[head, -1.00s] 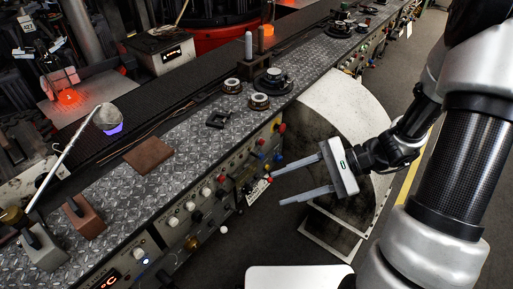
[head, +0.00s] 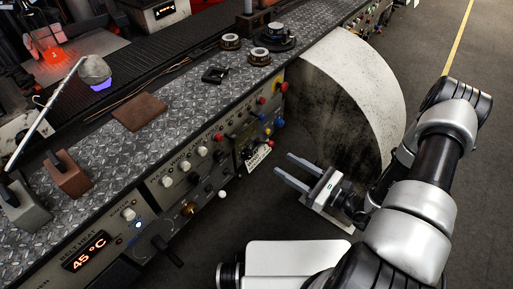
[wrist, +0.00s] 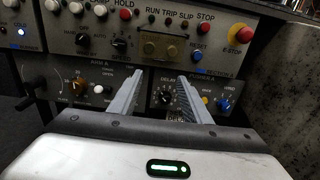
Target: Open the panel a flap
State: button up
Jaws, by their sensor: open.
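The control panel's face (head: 215,150) runs along the front of the bench, and it fills the top of the wrist view (wrist: 215,18). A small brownish cover (wrist: 163,46) with two round shapes sits on the panel, below the RUN, TRIP and SLIP labels; it may be the flap, but I cannot read a name on it. It looks flat against the panel. My gripper (head: 283,165) is open and empty, with its fingers pointing at the panel and apart from it. In the wrist view my gripper (wrist: 160,78) has its fingertips just below the cover.
A red emergency stop button (wrist: 239,34) is right of the cover. Knobs and a black dial (wrist: 166,97) stick out below it. A large pale curved guard (head: 350,95) stands to the right of my gripper. Floor (head: 455,175) is clear farther right.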

aim_at(249, 136)
jog(key=b+x, duration=0.1)
jog(key=x, duration=1.1)
jog(key=shift+w+a, duration=0.3)
grip_shut()
